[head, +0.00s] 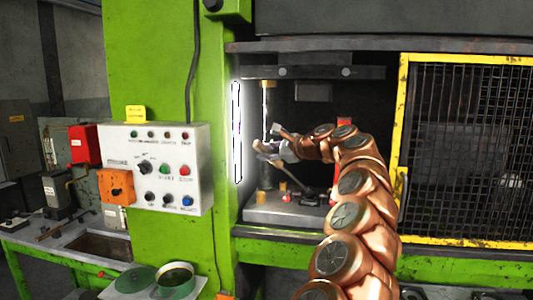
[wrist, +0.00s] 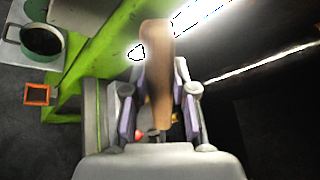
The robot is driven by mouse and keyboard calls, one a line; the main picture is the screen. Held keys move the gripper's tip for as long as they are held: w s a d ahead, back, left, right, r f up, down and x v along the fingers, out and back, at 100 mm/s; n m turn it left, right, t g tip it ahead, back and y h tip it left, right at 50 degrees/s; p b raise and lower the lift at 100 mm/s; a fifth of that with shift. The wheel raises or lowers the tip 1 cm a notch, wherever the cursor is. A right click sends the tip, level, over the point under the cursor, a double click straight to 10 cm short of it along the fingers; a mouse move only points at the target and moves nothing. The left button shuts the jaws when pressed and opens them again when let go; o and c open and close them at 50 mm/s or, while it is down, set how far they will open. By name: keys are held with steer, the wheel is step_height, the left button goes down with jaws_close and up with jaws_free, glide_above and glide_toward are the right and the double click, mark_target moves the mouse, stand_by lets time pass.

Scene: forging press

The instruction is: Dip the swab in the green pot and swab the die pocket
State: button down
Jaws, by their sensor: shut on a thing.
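My gripper (head: 268,149) is inside the press opening, above the lower die bed (head: 262,213). In the wrist view my gripper (wrist: 157,105) is shut on the brown wooden handle of the swab (wrist: 157,60). The swab's head cannot be made out. The green pot (head: 176,281) stands on a small shelf at the front left, outside the press, with dark contents; it also shows at the top left of the wrist view (wrist: 42,40). The die pocket cannot be clearly made out; small dark, red and yellow items lie on the bed below my gripper.
A green press column with a control box (head: 155,168) stands left of the opening. A yellow-framed mesh guard (head: 468,150) stands at the right. A glowing light strip (head: 237,130) runs along the opening's left edge. A round green lid (head: 136,279) lies beside the pot.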

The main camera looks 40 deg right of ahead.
steer(key=shift+w+d+p, duration=0.35)
steer(key=shift+d+p, duration=0.15)
steer(key=shift+p, duration=0.25)
steer(key=shift+s+a, duration=0.1)
steer(key=shift+s+a+b, duration=0.25)
steer(key=shift+a+b, duration=0.05)
steer(key=shift+b, duration=0.05)
steer(key=shift+a, duration=0.1)
steer(key=shift+w, duration=0.1)
stand_by(0.5)
steer(key=shift+w+d+p, duration=0.25)
steer(key=shift+d+p, duration=0.15)
steer(key=shift+p, duration=0.05)
steer(key=shift+f, duration=0.1)
steer(key=shift+s, duration=0.15)
